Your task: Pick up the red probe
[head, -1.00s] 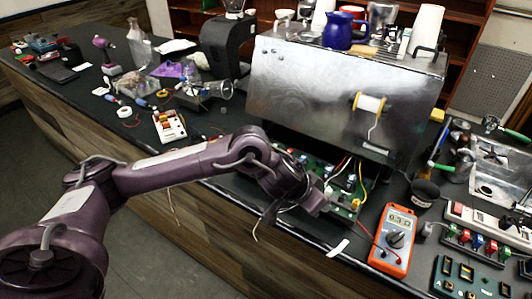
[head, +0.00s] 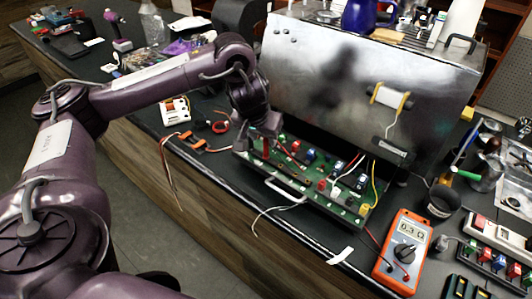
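My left gripper (head: 262,130) hangs over the left end of the green circuit board (head: 318,182). A thin dark red piece (head: 265,149) shows just below its fingers and may be the red probe. The fingers are dark and small here, so I cannot tell whether they are closed on it. The orange multimeter (head: 403,251) lies on the counter to the right, its display lit. A red lead (head: 371,237) runs from its left side toward the board. My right gripper is not in view.
Loose wires hang over the counter's front edge. A dark cup (head: 441,200) and a switch strip (head: 496,236) crowd the right side.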

